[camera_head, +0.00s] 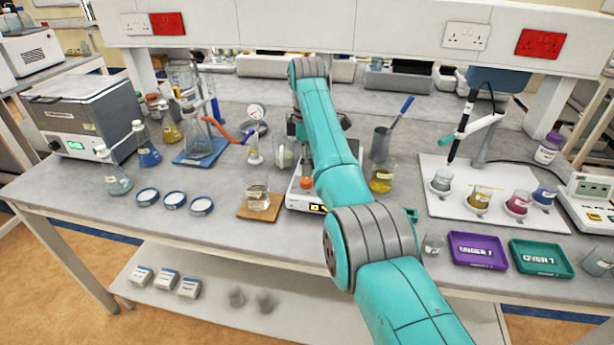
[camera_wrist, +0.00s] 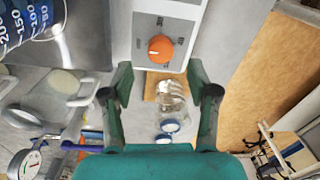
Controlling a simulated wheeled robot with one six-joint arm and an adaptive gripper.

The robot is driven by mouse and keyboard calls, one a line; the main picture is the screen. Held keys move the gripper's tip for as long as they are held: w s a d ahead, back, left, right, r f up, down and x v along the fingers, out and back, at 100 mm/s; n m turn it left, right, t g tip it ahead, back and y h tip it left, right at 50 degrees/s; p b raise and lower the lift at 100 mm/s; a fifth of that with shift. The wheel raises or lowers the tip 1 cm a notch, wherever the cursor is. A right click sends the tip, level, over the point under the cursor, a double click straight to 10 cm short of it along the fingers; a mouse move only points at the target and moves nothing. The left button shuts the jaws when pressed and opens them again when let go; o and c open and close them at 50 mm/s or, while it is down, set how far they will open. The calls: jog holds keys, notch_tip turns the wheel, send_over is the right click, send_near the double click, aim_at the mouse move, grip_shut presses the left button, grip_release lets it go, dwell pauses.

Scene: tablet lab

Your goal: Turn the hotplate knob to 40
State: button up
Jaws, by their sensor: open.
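The hotplate (camera_head: 299,199) is a white unit on the bench, partly hidden behind my teal arm in the head view. Its orange knob (camera_head: 306,183) shows just left of the arm. In the wrist view the orange knob (camera_wrist: 160,48) sits on the hotplate's white front panel (camera_wrist: 178,12), with a pale pointer mark at its left side. In the picture the knob lies just above and between the fingertips, not between the pads.
A beaker of clear liquid (camera_head: 258,197) stands on a wooden board (camera_head: 243,213) left of the hotplate. A flask of yellow liquid (camera_head: 382,178) stands to its right. A stand with a gauge (camera_head: 255,112) is behind left. Purple (camera_head: 478,261) and green (camera_head: 541,268) trays lie at right.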

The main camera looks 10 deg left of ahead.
aim_at(307, 180)
jog(key=shift+s+f, duration=0.1)
jog(key=shift+f, duration=2.5)
grip_shut()
